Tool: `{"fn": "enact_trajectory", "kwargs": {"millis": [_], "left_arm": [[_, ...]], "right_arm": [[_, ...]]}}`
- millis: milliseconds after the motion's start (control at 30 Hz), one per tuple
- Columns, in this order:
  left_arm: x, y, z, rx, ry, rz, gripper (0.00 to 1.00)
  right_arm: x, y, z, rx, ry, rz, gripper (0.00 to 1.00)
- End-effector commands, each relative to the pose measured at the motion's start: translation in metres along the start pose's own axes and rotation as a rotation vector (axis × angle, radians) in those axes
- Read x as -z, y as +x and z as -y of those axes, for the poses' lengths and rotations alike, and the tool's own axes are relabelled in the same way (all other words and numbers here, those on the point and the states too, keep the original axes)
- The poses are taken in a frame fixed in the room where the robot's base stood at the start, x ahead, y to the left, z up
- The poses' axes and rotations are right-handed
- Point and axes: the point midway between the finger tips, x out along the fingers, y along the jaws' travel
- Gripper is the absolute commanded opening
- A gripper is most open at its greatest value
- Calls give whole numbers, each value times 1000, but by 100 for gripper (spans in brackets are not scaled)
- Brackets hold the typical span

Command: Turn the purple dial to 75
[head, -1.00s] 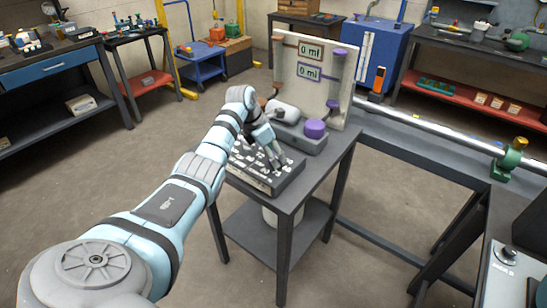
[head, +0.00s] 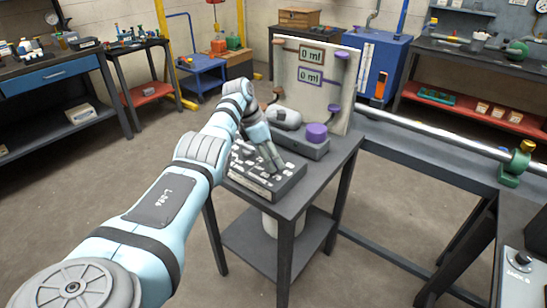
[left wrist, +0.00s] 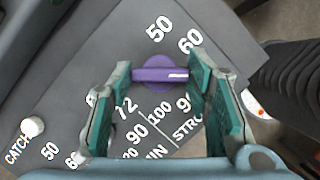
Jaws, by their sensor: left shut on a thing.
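The purple dial (left wrist: 158,72) is on a dark sloped panel (left wrist: 100,60) with white numbers, seen in the left wrist view. It has a round base and a bar across it, with a white mark on the bar's right end. My left gripper (left wrist: 160,76) has its green-padded fingers at both ends of the bar and is shut on it. In the head view my left gripper (head: 276,168) points down onto the panel box (head: 262,182) on a small table, and hides the dial. My right gripper is not in view.
Behind the panel box, a grey box with a purple cylinder (head: 316,132) and a grey rounded vessel (head: 284,117) stand before an upright board (head: 320,90) with two "0 ml" displays. A white knob (left wrist: 32,126) is beside "CATCH". Floor left of the table is clear.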

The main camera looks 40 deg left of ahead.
Motion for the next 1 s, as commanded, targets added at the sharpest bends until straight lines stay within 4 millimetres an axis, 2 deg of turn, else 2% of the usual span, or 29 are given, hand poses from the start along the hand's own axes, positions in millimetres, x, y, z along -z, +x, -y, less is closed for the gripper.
{"fn": "enact_trajectory", "kwargs": {"millis": [67,100,200,567,667,900,1000], "left_arm": [[0,0,0,0,-1,0,17],[0,0,0,0,-1,0,50],[0,0,0,-1,-1,0,65],[0,-5,-1,-2,-1,0,65],[0,-21,-1,-4,0,1,65],[0,-88,-1,-4,-1,2,65],[-1,-108,0,-2,-1,1,65]], "right_arm": [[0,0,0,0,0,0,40],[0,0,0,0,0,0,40],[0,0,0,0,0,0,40],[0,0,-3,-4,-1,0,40],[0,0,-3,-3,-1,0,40],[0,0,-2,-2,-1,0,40],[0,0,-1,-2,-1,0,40]]}}
